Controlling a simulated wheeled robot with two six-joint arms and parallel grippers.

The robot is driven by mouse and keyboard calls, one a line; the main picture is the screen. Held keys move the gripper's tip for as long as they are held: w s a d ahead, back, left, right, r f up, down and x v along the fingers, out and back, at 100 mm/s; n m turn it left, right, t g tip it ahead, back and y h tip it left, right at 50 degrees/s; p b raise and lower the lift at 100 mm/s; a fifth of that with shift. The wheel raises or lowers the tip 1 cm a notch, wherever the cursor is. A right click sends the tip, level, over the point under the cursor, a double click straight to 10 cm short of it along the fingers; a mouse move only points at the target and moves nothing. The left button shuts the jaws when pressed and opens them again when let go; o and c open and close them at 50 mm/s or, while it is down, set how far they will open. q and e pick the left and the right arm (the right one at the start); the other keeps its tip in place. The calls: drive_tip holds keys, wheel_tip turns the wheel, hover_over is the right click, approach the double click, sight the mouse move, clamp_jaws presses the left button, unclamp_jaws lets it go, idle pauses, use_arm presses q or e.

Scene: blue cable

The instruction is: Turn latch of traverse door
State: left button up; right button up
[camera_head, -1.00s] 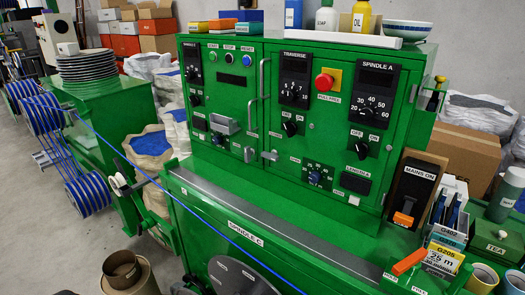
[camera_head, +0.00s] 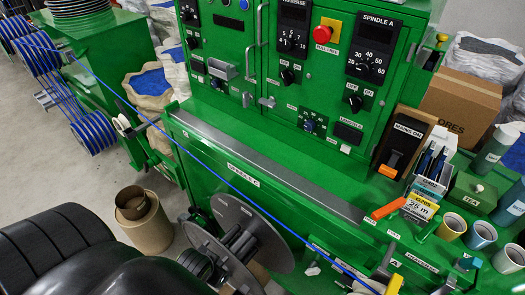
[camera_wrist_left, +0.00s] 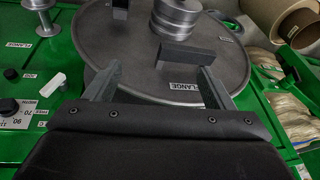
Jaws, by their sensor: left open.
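The green cabinet's traverse door (camera_head: 292,60) is at the upper middle of the head view, with the TRAVERSE label partly cut off by the top edge. A small grey latch (camera_head: 266,101) sits at its lower left edge, next to a similar latch (camera_head: 247,99) on the neighbouring door. The traverse door appears closed. My black left arm comes in from the lower left, well below and away from the latches. In the left wrist view my left gripper (camera_wrist_left: 160,85) is open and empty, its fingers spread over a grey flange disc (camera_wrist_left: 120,45). My right gripper is not in view.
The flange disc also shows in the head view (camera_head: 275,240), in front of the green machine. A blue cable (camera_head: 205,155) runs diagonally across the front. A grey ledge (camera_head: 270,168) lies below the cabinet. Tins and boxes crowd the right; a brown roll (camera_head: 145,220) stands lower left.

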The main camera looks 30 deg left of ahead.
use_arm(q)
wheel_tip(320, 180, up, 8)
drive_tip(key=w+t+p, duration=0.1)
drive_tip(key=w+p, duration=0.1)
drive_tip(key=w, duration=0.1)
drive_tip(key=m+t+h+p, duration=0.1)
drive_tip(key=t+h, duration=0.2)
drive_tip(key=t, duration=1)
approach(265, 103)
drive_tip(key=s, duration=0.9)
drive_tip(key=shift+t, duration=0.3)
drive_tip(key=w+b, duration=0.4)
drive_tip(key=w, duration=0.2)
drive_tip(key=w+b, duration=0.4)
drive_tip(key=w, duration=0.1)
drive_tip(key=w+b, duration=0.4)
drive_tip(key=w, duration=0.2)
drive_tip(key=shift+w+d+f, duration=0.2)
drive_tip(key=shift+w+d, duration=0.15)
drive_tip(key=shift+d, duration=0.05)
drive_tip(key=c, duration=1)
